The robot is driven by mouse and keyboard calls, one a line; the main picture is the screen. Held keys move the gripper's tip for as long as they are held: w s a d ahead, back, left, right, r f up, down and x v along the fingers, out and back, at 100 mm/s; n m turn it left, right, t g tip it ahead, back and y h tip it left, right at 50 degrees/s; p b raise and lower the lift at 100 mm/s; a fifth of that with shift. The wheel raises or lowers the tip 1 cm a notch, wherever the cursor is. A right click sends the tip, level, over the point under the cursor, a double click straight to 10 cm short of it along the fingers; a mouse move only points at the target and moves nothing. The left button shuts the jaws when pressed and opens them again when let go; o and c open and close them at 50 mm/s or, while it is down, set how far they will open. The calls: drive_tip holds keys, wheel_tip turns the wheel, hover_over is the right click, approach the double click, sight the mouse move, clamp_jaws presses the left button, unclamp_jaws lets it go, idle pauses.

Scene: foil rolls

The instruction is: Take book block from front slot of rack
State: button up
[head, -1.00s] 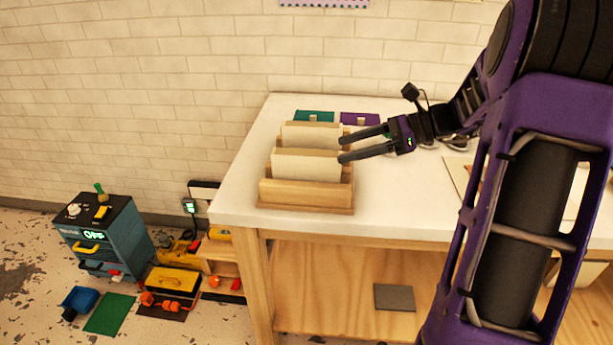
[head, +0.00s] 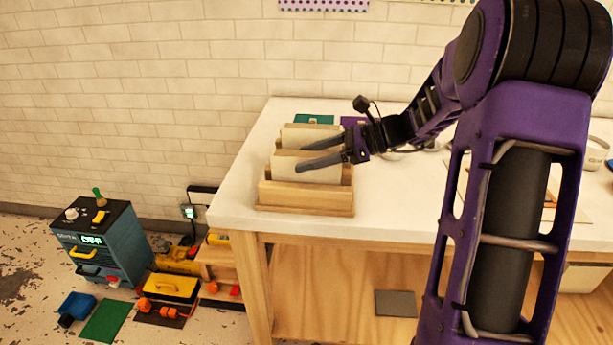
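The wooden rack (head: 305,197) stands on the white table near its left end. A cream book block (head: 306,172) sits upright in the front slot. A second cream block (head: 305,133) stands in a slot behind it. My gripper (head: 299,156) is over the rack, coming in from the right. Its two dark fingers are spread, one near the top of the front block and one toward the rear block. The fingers overlap the blocks in the picture; I cannot tell whether they touch them.
A green item (head: 314,119) and a partly hidden purple item (head: 352,121) lie behind the rack. The white table (head: 236,205) is clear left of the rack. A blue drawer unit (head: 104,243) and a yellow toolbox (head: 170,286) stand on the floor at left.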

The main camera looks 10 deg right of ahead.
clamp_jaws()
idle(0.4)
